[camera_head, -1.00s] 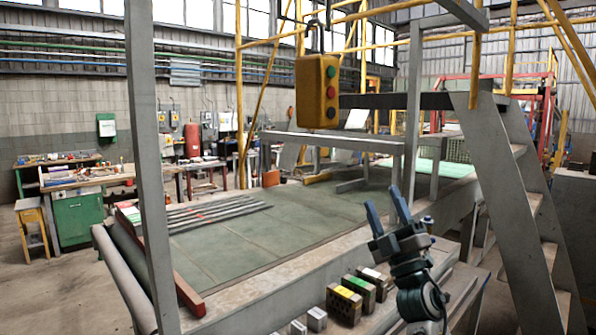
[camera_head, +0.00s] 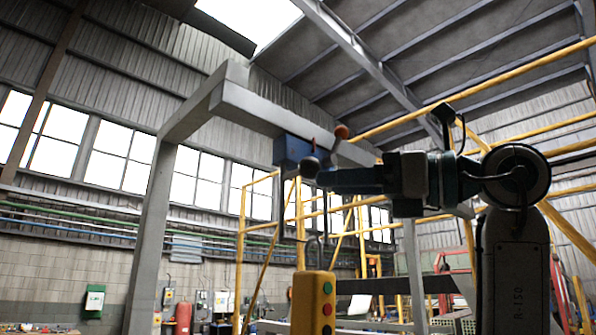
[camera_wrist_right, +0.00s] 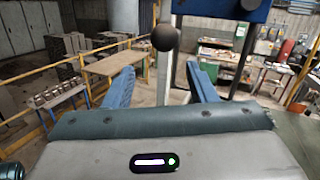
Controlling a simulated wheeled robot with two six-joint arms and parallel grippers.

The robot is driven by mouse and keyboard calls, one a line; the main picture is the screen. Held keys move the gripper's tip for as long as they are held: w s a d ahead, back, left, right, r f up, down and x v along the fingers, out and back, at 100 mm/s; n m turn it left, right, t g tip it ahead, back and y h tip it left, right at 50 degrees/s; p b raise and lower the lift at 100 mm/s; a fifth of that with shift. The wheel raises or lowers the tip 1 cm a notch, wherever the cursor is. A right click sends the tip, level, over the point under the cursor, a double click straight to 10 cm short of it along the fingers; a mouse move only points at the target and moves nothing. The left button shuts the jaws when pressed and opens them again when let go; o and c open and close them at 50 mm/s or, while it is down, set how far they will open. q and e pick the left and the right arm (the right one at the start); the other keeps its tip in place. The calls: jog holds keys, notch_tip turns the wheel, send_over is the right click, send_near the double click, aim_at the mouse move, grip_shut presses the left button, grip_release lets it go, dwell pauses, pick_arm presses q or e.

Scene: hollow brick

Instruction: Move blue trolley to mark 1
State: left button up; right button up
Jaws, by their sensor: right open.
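The blue trolley (camera_head: 291,152) sits on the overhead grey beam in the head view. A dark ball knob (camera_head: 310,167) hangs at its lower side. In the right wrist view the trolley's blue underside (camera_wrist_right: 222,8) shows at the top edge, and the dark knob (camera_wrist_right: 165,38) appears between and slightly above my fingertips. My right gripper (camera_head: 325,178) is raised to the knob from the right; its jaws (camera_wrist_right: 159,70) are open. I cannot tell whether they touch the knob. Mark 1 cannot be made out. My left gripper is not in view.
The grey beam (camera_head: 250,108) runs from the left post (camera_head: 152,240) toward the right, partly hidden by my arm. A yellow button pendant (camera_head: 313,303) hangs below the trolley. Yellow railings stand behind.

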aim_at(319, 163)
jog(key=s+d+r+m+t+h, duration=0.2)
jog(key=s+r+h, duration=0.1)
jog(key=p+x, duration=0.1)
jog(key=x, duration=0.2)
jog(key=p+x, duration=0.2)
jog(key=x, duration=0.1)
jog(key=p+x, duration=0.1)
jog(key=x, duration=0.2)
jog(key=shift+w+a+r+p, duration=0.15)
jog(key=shift+w+r+p, duration=0.15)
jog(key=shift+w+r, duration=0.05)
jog(key=shift+w+a+f, duration=0.15)
jog(key=shift+w+a, duration=0.25)
jog(key=shift+w, duration=0.1)
grip_shut()
